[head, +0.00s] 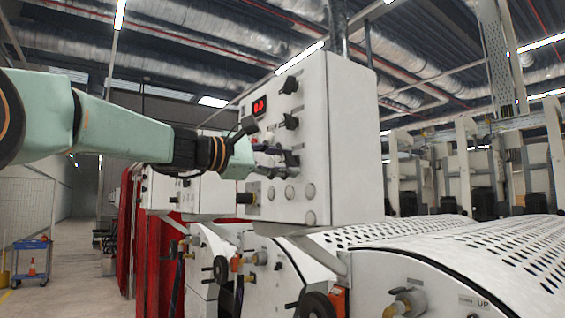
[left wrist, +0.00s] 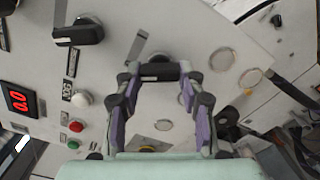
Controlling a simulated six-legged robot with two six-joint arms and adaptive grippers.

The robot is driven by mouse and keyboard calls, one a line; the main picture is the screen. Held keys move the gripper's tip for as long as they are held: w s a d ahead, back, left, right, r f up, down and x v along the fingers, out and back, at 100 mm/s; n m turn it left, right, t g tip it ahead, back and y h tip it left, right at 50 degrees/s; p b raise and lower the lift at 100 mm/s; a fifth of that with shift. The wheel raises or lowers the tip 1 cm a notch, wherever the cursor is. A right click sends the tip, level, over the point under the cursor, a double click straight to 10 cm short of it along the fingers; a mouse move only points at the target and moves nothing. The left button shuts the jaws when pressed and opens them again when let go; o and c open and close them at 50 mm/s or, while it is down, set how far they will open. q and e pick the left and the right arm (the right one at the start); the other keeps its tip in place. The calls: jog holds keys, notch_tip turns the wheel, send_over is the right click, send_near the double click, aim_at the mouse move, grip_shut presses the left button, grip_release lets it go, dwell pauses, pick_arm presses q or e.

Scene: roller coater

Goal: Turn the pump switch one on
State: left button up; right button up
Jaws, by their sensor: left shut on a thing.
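My left gripper (head: 274,154) is at the front face of the white control box (head: 345,140), at the lowest of its black rotary switches. In the left wrist view the two purple-padded fingers (left wrist: 158,78) are shut on a black rotary switch (left wrist: 160,70), one finger at each end of its handle. The handle lies nearly level across that picture. Its label is not readable, so I cannot tell its number. A second black switch (left wrist: 78,34) sits apart at upper left there. My right gripper is not in view.
The box also bears a red display (head: 259,106) and two higher black switches (head: 290,85). White, red (left wrist: 76,126) and green buttons sit beside my fingers. Perforated white roller covers (head: 470,260) stand below right. A blue cart (head: 31,258) stands far left on open floor.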

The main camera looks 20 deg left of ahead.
pick_arm(q)
jog(key=shift+f, duration=0.15)
jog(key=shift+m+b, duration=3.6)
jog(key=shift+m, duration=2.5)
jog(key=o, duration=1.2)
jog(key=shift+s+a+r, duration=0.25)
jog(key=shift+c, duration=0.2)
